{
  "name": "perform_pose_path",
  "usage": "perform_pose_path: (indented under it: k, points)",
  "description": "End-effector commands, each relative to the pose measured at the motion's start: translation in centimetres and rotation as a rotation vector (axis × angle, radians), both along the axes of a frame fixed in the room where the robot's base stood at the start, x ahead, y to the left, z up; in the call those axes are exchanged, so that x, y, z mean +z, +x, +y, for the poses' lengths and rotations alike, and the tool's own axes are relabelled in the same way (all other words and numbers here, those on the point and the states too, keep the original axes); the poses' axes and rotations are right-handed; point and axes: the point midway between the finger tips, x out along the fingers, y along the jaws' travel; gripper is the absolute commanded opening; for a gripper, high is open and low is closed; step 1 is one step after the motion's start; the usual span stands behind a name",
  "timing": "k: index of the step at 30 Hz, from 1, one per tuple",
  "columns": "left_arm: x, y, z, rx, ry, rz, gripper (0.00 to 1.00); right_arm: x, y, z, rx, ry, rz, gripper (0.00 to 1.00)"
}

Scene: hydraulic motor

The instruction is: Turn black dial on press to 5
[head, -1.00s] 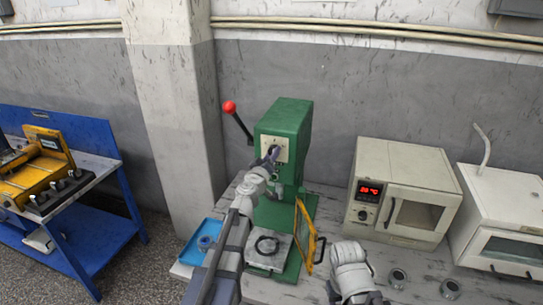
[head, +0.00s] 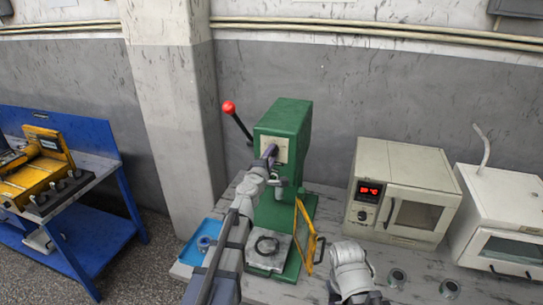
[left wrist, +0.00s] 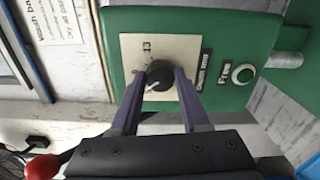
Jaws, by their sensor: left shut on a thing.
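The green press (head: 283,122) stands on the bench, with a pale dial plate on its front. In the left wrist view the black dial (left wrist: 158,74) sits at the middle of the pale plate (left wrist: 190,50). Its white pointer mark shows toward the lower left. The number 13 is legible above it; other numbers are hidden or unclear. My left gripper (left wrist: 159,76) is shut on the dial, one finger on each side; it also shows in the head view (head: 269,153). Of my right arm only a link shows, at the lower middle of the head view.
A green button (left wrist: 243,74) is beside the plate. The press has a red-knobbed lever (head: 229,108) and an open yellow guard (head: 306,236). A blue tray (head: 205,240) lies left; a beige oven (head: 403,188) and white box stand right.

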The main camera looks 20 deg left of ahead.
Motion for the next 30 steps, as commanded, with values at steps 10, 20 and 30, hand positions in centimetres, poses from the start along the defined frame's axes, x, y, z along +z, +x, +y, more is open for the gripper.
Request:
perform_pose_path:
  k: [10,20,30]
  points:
    - [0.00,-0.11,0.01,0.000,-0.261,0.009,0.00,0.01,0.00,0.00,0.000,0.000,0.000,0.50]
    - [0.01,-0.13,0.02,0.000,-0.395,0.013,0.00,0.02,0.00,0.00,0.000,0.000,0.000,0.50]
    - [0.01,-0.14,0.01,0.000,-0.428,0.015,0.00,0.01,0.00,0.00,0.000,0.000,0.000,0.50]
